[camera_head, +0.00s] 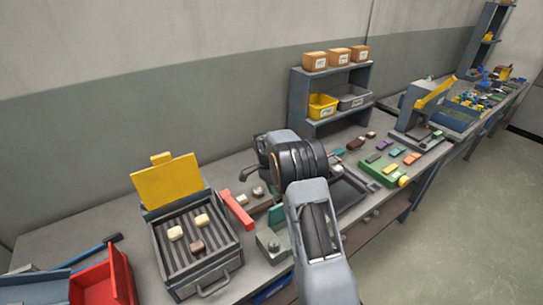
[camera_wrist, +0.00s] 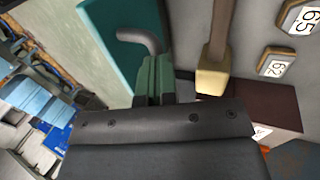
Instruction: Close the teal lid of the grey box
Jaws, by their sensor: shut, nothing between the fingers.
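The teal lid (camera_wrist: 118,22) shows as a flat panel at the upper left of the wrist view. A curved grey handle (camera_wrist: 135,35) shows in front of it. My gripper (camera_wrist: 153,62) is shut and empty, with its fingertips close to the handle's lower end; I cannot tell whether they touch. In the head view my arm hides most of the area around the gripper, and a small teal patch (camera_head: 277,213) shows left of the arm. I cannot make out the grey box's body or the lid's exact angle there.
A tray with a raised yellow lid (camera_head: 168,182) stands left on the bench, beside a red bar (camera_head: 237,211). A red bin (camera_head: 104,282) is at lower left. A shelf (camera_head: 299,98) with bins stands behind. A green board (camera_head: 384,166) with coloured pieces lies right.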

